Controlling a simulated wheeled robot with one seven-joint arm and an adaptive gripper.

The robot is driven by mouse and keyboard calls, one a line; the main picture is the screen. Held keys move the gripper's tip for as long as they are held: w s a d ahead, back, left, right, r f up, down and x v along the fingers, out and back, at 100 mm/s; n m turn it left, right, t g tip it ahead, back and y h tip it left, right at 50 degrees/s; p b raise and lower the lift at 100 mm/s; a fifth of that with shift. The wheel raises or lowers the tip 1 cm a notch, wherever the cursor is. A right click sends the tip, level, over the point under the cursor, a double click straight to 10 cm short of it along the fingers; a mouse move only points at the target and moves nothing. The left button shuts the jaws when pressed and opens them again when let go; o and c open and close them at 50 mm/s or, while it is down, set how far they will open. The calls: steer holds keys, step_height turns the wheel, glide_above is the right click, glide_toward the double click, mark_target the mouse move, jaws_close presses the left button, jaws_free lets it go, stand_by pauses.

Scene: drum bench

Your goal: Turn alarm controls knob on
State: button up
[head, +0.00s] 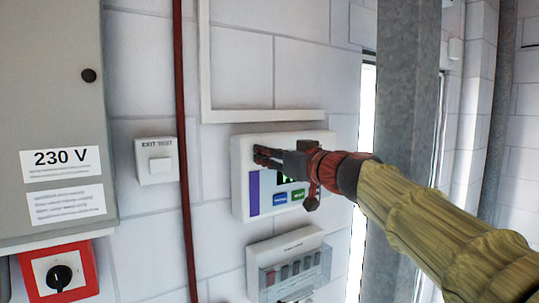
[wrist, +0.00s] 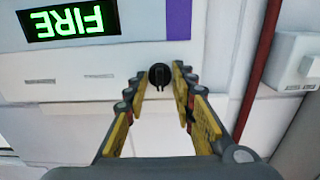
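The alarm panel (head: 241,205) is a white box on the wall with a purple stripe; in the wrist view it appears upside down (wrist: 150,20), with a green lit FIRE display (wrist: 68,19). A small round black knob (wrist: 159,74) with a raised grip ridge, roughly upright in the picture, sits on it. My gripper (head: 259,156) is at the panel's upper left in the head view and hides the knob there. In the wrist view my gripper (wrist: 158,82) is open, one fingertip on each side of the knob, with visible gaps. Contact is not seen.
A call box labelled EXIT TEST (head: 157,162), a red pipe (head: 183,130) and a grey 230 V cabinet (head: 50,110) are to the left. A red plate with a black rotary switch (head: 60,277) is lower left. A switch box (head: 290,265) hangs below; a metal column (head: 402,90) stands right.

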jaws_close()
stand_by(0.3)
steer(key=shift+w+d+f+m+b, duration=0.1)
steer(key=shift+m+b, duration=1.25)
steer(key=shift+m, duration=2.95)
steer(key=shift+d+f+m+b, duration=0.1)
steer(key=shift+m+b, duration=1.25)
steer(key=shift+m, duration=2.95)
steer(key=shift+o, duration=2.4)
jaws_free()
